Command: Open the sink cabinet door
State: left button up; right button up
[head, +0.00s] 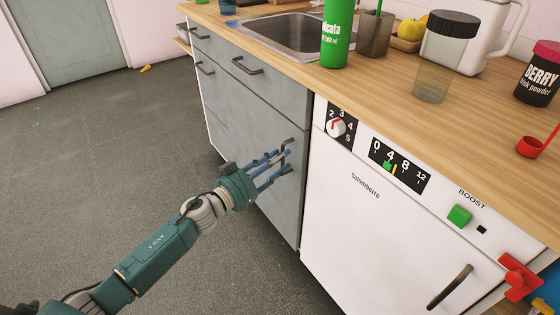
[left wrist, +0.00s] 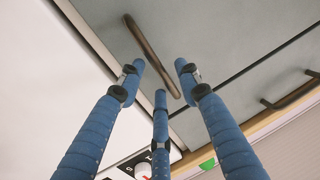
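The grey sink cabinet door (head: 259,155) is under the sink, left of a white appliance, and looks shut. Its dark bronze handle (head: 285,150) is near the door's right edge, partly hidden by my fingers. My left gripper (head: 278,166) is open at the handle, its blue fingers spread. In the left wrist view the handle (left wrist: 148,50) runs between the fingertips of my left gripper (left wrist: 160,74), and I see no finger closed on it. Whether any fingertip touches it I cannot tell. My right gripper is not in view.
The white appliance (head: 365,220) with knobs and a handle stands right of the door. Above are the wooden counter, the sink (head: 290,32) and a green bottle (head: 337,35). A drawer with a handle (head: 246,66) is above the door. The grey floor (head: 110,165) at left is mostly clear.

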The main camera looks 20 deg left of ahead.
pick_arm(q)
jog(key=shift+w+d, duration=0.2)
jog(key=shift+w, duration=0.15)
grip_shut()
jog(key=shift+a, duration=0.1)
